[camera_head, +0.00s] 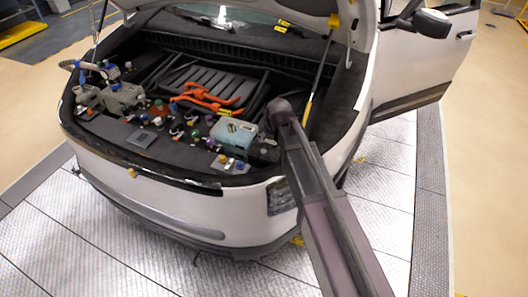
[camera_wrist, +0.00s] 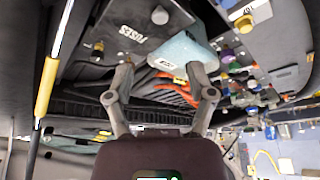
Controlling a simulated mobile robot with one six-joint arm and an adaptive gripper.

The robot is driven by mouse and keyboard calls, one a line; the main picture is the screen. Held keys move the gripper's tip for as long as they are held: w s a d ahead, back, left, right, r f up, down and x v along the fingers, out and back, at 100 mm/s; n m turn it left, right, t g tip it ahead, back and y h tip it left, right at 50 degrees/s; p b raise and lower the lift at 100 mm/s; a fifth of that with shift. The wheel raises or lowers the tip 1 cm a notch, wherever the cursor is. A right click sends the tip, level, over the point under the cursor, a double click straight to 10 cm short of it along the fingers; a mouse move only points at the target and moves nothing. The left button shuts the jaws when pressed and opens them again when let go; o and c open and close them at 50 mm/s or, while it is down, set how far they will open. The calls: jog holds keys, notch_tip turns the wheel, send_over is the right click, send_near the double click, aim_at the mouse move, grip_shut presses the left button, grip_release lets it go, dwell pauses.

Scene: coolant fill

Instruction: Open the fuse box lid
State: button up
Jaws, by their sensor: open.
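The fuse box lid (camera_wrist: 120,22) is a dark panel marked FUSES, seen upside down at the top of the wrist view. A pale round knob (camera_wrist: 160,15) sits on it. The lid looks shut. In the head view a dark box (camera_head: 265,150), apparently the fuse box, is partly hidden behind my arm. My gripper (camera_wrist: 160,78) is open, its two fingers apart with nothing between them. The fingertips point toward the lid and the pale blue tank, apparently apart from both. My gripper cannot be made out in the head view.
The pale blue tank (camera_head: 234,136) stands beside the fuse box. Orange cables (camera_head: 208,98) and several coloured caps lie left of it. A hood strut with a yellow sleeve (camera_wrist: 46,88) runs along the left of the wrist view. The raised hood (camera_head: 290,10) is overhead.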

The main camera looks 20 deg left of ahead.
aim_at(263, 151)
jog(key=shift+b+x, duration=5.5)
jog(key=shift+x, duration=0.7)
grip_shut()
